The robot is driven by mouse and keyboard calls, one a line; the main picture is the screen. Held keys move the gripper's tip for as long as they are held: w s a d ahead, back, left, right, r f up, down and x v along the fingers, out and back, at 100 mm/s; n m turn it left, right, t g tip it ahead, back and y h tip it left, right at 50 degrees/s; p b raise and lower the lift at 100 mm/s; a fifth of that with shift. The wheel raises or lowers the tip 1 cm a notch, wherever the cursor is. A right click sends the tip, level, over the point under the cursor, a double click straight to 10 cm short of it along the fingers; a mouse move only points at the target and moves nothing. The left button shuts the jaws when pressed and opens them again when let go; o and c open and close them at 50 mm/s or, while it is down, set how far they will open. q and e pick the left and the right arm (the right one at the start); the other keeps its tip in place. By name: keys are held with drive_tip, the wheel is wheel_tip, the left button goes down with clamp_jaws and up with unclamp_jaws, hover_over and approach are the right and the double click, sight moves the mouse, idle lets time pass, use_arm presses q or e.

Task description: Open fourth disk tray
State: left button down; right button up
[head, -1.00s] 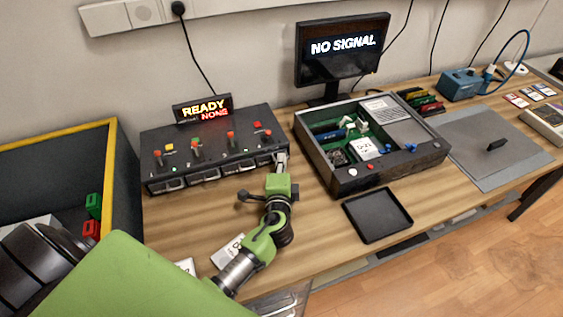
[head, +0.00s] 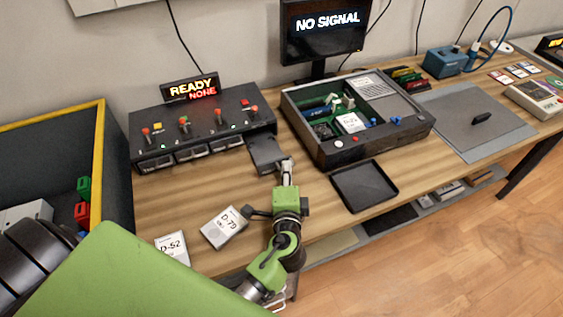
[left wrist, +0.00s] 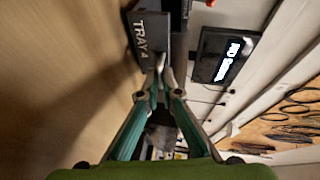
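The black disk unit (head: 203,133) stands on the bench by the wall, with levers on top and a row of trays along its front. The fourth tray (head: 264,152), the rightmost, is slid out toward me. It looks flat and empty. Its front reads TRAY 4 in the left wrist view (left wrist: 150,36). My left gripper (head: 286,168) is at the front of this tray, its fingertips closed together at the handle (left wrist: 161,64). The finger contact is partly hidden. The other trays (head: 192,153) are shut. My right gripper is out of view.
Two labelled disks, D-79 (head: 224,227) and D-52 (head: 172,247), lie on the bench left of my left arm. An open case (head: 345,150) and an empty black tray (head: 364,186) are to the right. A yellow-rimmed bin (head: 98,150) is at left.

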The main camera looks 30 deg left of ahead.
use_arm(q)
drive_tip(key=shift+a, duration=0.1)
drive_tip(key=c, duration=2.4)
unclamp_jaws()
drive_tip(key=shift+o, duration=0.8)
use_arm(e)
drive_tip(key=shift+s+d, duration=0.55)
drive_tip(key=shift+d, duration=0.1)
use_arm(q)
drive_tip(key=v, duration=1.2)
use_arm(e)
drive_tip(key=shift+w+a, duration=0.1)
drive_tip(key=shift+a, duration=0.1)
